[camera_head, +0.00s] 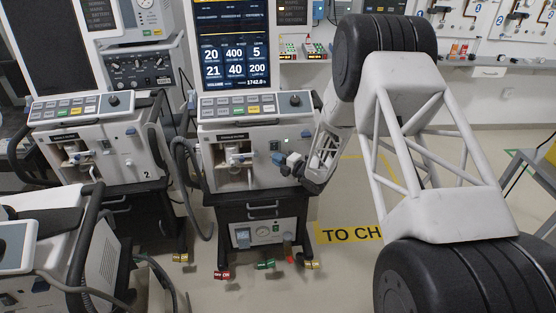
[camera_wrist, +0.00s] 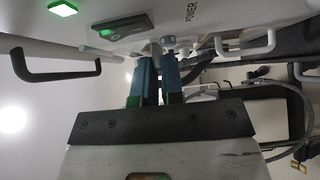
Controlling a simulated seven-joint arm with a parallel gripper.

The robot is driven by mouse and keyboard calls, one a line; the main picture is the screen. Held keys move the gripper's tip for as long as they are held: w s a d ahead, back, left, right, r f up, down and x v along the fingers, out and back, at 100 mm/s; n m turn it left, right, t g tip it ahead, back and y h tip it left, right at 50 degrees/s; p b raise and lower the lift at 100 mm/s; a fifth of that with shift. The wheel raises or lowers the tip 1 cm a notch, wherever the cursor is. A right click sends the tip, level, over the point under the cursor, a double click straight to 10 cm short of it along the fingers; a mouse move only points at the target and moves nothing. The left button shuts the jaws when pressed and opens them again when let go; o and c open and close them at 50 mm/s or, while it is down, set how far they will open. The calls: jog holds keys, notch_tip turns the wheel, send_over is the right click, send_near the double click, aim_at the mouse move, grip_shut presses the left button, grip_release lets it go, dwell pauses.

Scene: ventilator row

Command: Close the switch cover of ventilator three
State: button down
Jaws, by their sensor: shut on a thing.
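The middle ventilator (camera_head: 205,142) stands upright with its screen lit; no unit number is readable on it. My gripper (camera_head: 287,161) is at the right side of its front panel. In the wrist view my gripper (camera_wrist: 157,65) has its blue fingers close together, shut on a small grey part (camera_wrist: 155,47) at the panel, partly hidden between the fingertips. Beside it is a dark switch plate (camera_wrist: 125,27) with a green light, near the word POWER. I cannot tell whether the grey part is the switch cover, or how far the cover is open.
Ventilator 2 (camera_head: 128,165) stands to the left, and another unit (camera_head: 45,198) is at the front left. In the wrist view, a black handle (camera_wrist: 55,78) and a white handle (camera_wrist: 248,46) stick out near my gripper. Hoses hang between the ventilators.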

dwell(0.4)
jog(key=c, duration=1.2)
grip_release()
jog(key=shift+c, duration=0.2)
jog(key=shift+d, duration=0.1)
jog(key=v, duration=0.7)
jog(key=shift+s+d, duration=0.2)
